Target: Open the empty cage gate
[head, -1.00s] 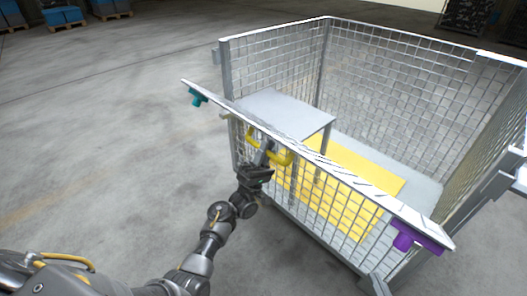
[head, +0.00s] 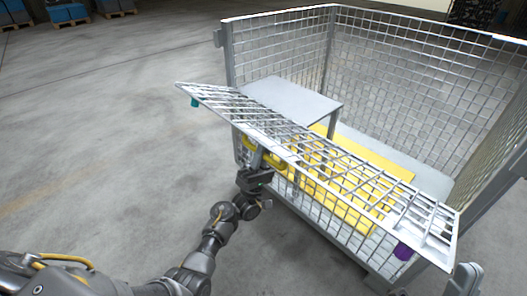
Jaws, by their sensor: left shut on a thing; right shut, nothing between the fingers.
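The mesh cage (head: 228,55) stands open-topped in the centre and right. Its gate, a grey mesh panel (head: 440,240), is tilted over the front side, and its face shows from above. A teal fitting (head: 194,102) hangs at its left end and a purple fitting (head: 403,252) near its right end. A yellow handle (head: 281,163) shows partly behind the mesh. My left gripper (head: 257,162) is shut on the yellow handle, its fingertips partly hidden by the panel.
Inside the cage are a grey raised shelf (head: 290,98) on legs and a yellow floor area (head: 375,150). Lower front mesh stands below the gate. Open concrete floor (head: 110,130) lies to the left. Blue loads on pallets (head: 66,14) stand far back.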

